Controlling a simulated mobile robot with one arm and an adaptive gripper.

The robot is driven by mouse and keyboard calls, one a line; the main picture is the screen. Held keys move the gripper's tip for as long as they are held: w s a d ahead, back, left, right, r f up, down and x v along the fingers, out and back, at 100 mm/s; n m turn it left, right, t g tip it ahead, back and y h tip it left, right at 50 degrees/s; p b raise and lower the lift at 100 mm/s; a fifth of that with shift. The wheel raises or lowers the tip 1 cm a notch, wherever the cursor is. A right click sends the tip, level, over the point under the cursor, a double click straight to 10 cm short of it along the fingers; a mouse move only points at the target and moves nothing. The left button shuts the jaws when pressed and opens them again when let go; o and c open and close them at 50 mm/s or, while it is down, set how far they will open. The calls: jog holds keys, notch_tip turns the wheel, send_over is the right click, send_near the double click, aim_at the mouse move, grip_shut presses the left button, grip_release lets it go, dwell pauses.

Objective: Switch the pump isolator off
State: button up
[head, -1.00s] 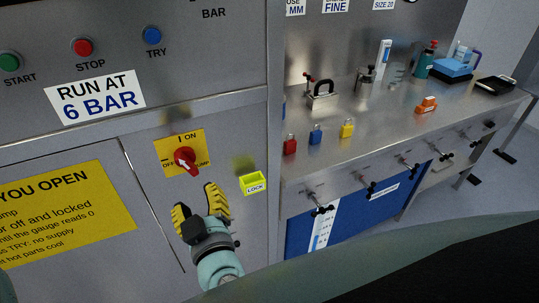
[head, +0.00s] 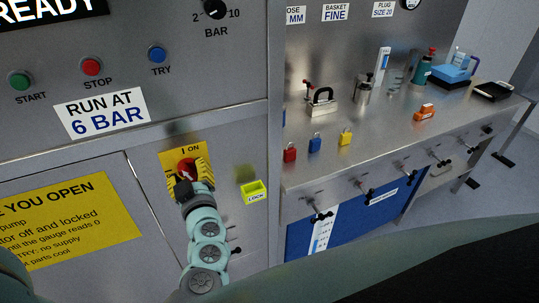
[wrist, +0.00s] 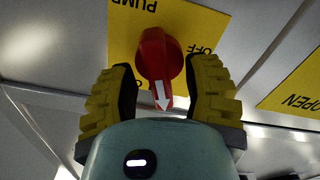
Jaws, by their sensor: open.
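The pump isolator is a red rotary knob (head: 187,166) on a yellow plate (head: 191,149) marked ON at the top. In the wrist view the knob (wrist: 158,55) carries a white arrow pointing down, towards the lettering partly hidden by my gripper; OFF is to the right and PUMP at the upper left. My gripper (head: 188,178) is open at the plate, its yellow-and-black fingers one on each side of the knob. In the wrist view my gripper (wrist: 163,88) shows gaps beside the knob, though contact deeper in is hard to judge.
START (head: 19,81), STOP (head: 92,66) and TRY (head: 157,54) buttons are above. Red (head: 290,153), blue (head: 315,143) and yellow (head: 345,137) padlocks stand on the bench.

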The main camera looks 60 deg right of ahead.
jog(key=shift+w+d, duration=0.1)
jog(key=shift+c, duration=0.2)
jog(key=shift+f, duration=0.1)
grip_shut()
